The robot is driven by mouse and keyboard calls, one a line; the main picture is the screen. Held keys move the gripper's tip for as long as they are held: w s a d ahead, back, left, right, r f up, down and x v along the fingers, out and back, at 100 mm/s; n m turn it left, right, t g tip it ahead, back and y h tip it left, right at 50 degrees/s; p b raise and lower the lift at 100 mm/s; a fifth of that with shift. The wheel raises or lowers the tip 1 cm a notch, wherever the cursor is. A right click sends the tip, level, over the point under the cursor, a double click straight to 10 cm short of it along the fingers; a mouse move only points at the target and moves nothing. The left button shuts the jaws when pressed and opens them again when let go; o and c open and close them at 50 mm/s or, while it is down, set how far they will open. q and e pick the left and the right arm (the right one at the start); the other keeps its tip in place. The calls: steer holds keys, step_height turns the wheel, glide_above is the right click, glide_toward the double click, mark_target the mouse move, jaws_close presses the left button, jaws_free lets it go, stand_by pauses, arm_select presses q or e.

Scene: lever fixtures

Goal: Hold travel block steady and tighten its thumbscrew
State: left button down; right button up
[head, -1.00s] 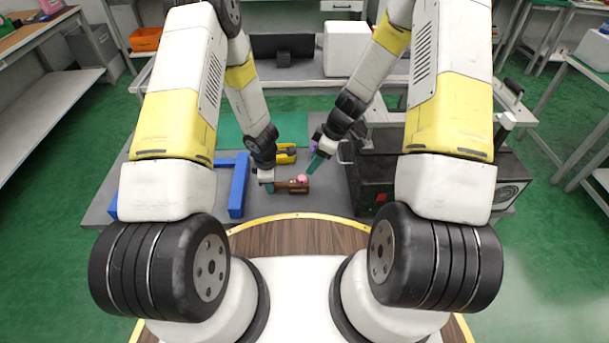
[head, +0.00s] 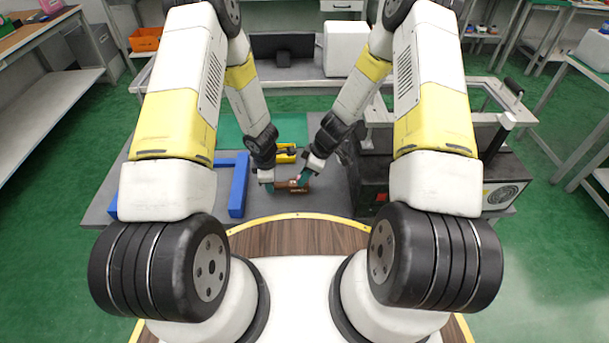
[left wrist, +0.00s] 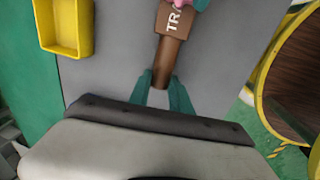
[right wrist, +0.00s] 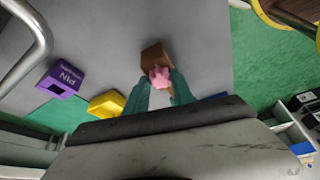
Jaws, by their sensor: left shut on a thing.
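The brown travel block (head: 299,189) lies low over the grey work surface, and part of its lettering shows in the left wrist view (left wrist: 172,20). My left gripper (head: 269,187) is shut on the block's brown handle (left wrist: 163,62), one teal finger on each side. The pink star-shaped thumbscrew (right wrist: 160,78) is on the block. My right gripper (right wrist: 161,84) is at the thumbscrew, its teal fingers on either side of it. The fingers look open, with the knob between the tips; contact is hard to make out. In the head view this gripper (head: 303,180) hides most of the knob.
A yellow bin (head: 285,152) stands behind the block. A purple bin with lettering (right wrist: 61,79) shows in the right wrist view. A blue frame (head: 238,186) lies to the left. A large dark machine (head: 430,175) stands close on the right. Grey surface in front is clear.

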jaws_close()
steer(key=shift+m, duration=0.3)
steer(key=m+t, duration=0.1)
steer(key=m, duration=0.1)
steer(key=m+h, duration=0.1)
steer(key=m, duration=0.1)
steer(key=shift+s+a+t, duration=0.15)
steer(key=shift+s+t, duration=0.05)
steer(key=shift+t, duration=0.2)
steer(key=m+h, duration=0.1)
steer(key=m, duration=0.2)
steer(key=m+t, duration=0.1)
steer(key=m, duration=0.2)
steer(key=shift+s+a+h, duration=0.1)
steer(key=shift+h, duration=0.3)
steer(key=o, duration=0.7)
jaws_free()
